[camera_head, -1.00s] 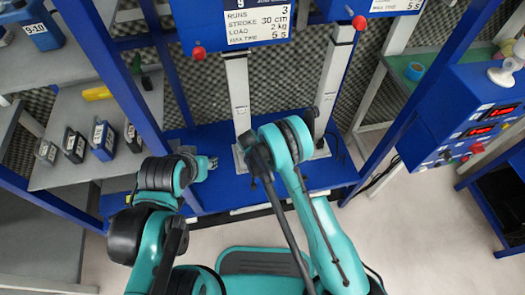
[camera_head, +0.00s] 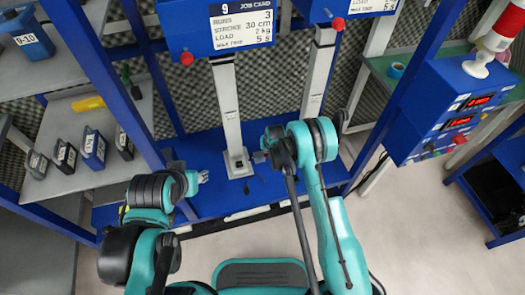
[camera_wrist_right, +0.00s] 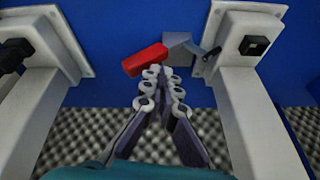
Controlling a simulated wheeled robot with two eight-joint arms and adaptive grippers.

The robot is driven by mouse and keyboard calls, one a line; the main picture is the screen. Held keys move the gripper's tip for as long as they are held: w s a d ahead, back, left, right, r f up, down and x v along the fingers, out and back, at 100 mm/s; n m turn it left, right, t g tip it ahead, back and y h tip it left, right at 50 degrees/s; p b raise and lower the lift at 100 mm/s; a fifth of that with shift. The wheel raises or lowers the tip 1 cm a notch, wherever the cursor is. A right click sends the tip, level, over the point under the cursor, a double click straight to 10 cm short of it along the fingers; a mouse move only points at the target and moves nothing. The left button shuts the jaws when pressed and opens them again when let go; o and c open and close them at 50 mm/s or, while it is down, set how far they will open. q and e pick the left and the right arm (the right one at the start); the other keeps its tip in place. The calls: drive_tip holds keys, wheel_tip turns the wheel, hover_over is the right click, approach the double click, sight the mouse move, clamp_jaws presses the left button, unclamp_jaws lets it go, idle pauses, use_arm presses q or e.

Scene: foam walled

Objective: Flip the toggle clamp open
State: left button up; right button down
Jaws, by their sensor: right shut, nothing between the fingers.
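The toggle clamp (camera_wrist_right: 184,51) shows in the right wrist view as a grey metal bracket with a red handle (camera_wrist_right: 146,60) tilted to its left. It sits over a blue surface close to the base plate of the right-hand post. My right gripper (camera_wrist_right: 160,73) is shut and empty, its fingertips close to the handle's near edge; whether they touch it I cannot tell. In the head view my right arm's wrist covers the area between the two posts. My left gripper (camera_head: 201,178) shows only as a small tip beyond the dark left wrist, and its jaws are unclear.
Two light posts (camera_head: 227,105) rise from a blue base under blue boxes with a job card (camera_head: 242,25). A grey shelf (camera_head: 70,187) with several dark blocks stands at left. A blue control box with red displays (camera_head: 445,110) stands at right.

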drive_tip(key=shift+w+d+f, duration=0.1)
drive_tip(key=shift+d+f, duration=0.1)
drive_tip(key=shift+d, duration=0.25)
drive_tip(key=shift+w+d+f, duration=0.1)
drive_tip(key=shift+d+f, duration=0.05)
drive_tip(key=shift+d, duration=0.25)
use_arm(q)
drive_tip(key=shift+s, duration=0.1)
use_arm(e)
drive_tip(key=shift+d, duration=0.15)
